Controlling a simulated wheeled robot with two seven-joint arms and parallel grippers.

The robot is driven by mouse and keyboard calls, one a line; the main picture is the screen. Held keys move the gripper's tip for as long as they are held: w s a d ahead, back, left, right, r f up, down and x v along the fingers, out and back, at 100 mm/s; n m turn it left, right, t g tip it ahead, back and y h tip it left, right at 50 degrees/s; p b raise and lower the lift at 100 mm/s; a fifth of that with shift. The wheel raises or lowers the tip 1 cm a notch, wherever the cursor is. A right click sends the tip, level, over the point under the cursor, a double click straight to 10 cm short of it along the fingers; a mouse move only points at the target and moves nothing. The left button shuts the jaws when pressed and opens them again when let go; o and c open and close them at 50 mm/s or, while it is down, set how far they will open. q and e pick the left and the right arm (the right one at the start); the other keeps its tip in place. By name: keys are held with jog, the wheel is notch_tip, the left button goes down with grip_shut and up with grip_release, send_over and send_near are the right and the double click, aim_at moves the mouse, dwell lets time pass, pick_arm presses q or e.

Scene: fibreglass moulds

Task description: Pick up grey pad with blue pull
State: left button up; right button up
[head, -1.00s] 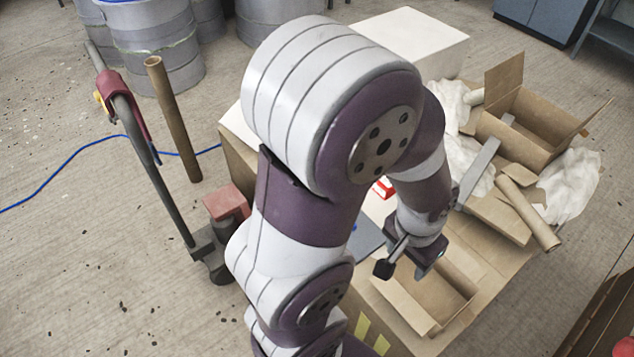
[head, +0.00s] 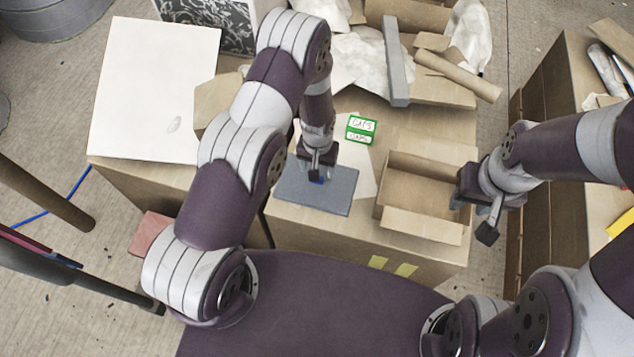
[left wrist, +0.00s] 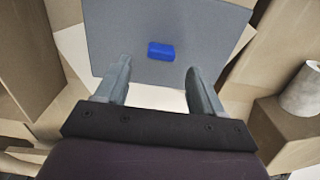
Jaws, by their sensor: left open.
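The grey pad (head: 335,198) lies flat on the cardboard-coloured surface, left of a small open carton. Its blue pull (head: 319,181) is partly hidden by my left gripper (head: 318,172) in the head view. In the left wrist view the pad (left wrist: 110,40) fills the top middle, with the blue pull (left wrist: 161,51) standing on it. My left gripper (left wrist: 160,75) is open and empty, its fingers either side of the pull's line and short of it in the picture. My right gripper (head: 480,212) hangs right of the carton; its jaw opening is unclear.
The open carton (head: 425,220) stands right of the pad. A green-and-white box (head: 360,130) lies behind it. A grey bar (head: 395,60), a cardboard tube (head: 458,75) and crumpled paper are further back. A large white block (head: 155,90) is at left.

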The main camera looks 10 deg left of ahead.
pick_arm(q)
jog(key=f, duration=0.4)
jog(key=shift+s+f, duration=0.3)
jog(key=shift+f, duration=0.05)
jog(key=shift+a, duration=0.1)
jog(key=c, duration=1.1)
jog(key=shift+c, duration=0.2)
